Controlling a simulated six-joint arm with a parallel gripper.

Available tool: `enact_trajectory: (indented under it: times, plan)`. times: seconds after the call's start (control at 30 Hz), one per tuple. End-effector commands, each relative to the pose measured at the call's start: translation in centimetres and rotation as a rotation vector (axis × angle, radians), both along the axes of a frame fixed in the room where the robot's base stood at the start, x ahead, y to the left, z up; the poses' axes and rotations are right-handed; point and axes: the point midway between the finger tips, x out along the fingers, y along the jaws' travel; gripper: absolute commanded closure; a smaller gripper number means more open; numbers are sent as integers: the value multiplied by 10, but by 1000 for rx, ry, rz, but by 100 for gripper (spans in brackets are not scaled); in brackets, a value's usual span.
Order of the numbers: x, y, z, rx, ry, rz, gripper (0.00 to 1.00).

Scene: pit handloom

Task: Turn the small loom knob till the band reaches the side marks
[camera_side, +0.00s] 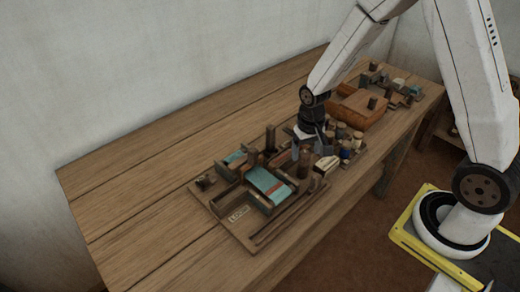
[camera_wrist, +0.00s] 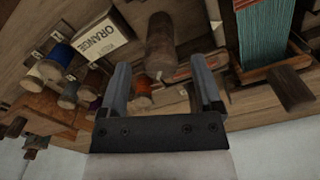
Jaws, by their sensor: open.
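The small loom (camera_side: 238,224) is a wooden frame with teal cloth (camera_side: 262,180) crossed by a reddish band (camera_side: 278,188). I cannot make out the side marks. Wooden round pieces stand on it, including a dark upright one (camera_side: 270,138) and a small one (camera_side: 205,181) at the left; I cannot tell which is the knob. My gripper (camera_side: 308,146) is open beside the loom's right end, above the table. In the wrist view my gripper (camera_wrist: 162,75) has nothing between its fingers; a wooden cylinder (camera_wrist: 160,42) shows beyond them, and teal threads (camera_wrist: 262,35) at the right.
The table's left part (camera_side: 130,185) is clear.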

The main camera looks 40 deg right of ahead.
Motion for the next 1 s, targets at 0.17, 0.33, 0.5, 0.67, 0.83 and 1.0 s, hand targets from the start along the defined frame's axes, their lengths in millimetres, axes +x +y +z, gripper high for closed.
enact_trajectory:
  times: [0.17, 0.33, 0.5, 0.67, 0.83, 1.0]
  plan:
    - [0, 0, 18, 0, -3, 0, 17]
    - [0, 0, 38, 0, -2, 0, 17]
    - [0, 0, 55, 0, -2, 0, 17]
    - [0, 0, 64, 0, 0, 0, 17]
    - [-1, 0, 66, 0, 1, 0, 17]
    - [-1, 0, 66, 1, 2, 0, 17]
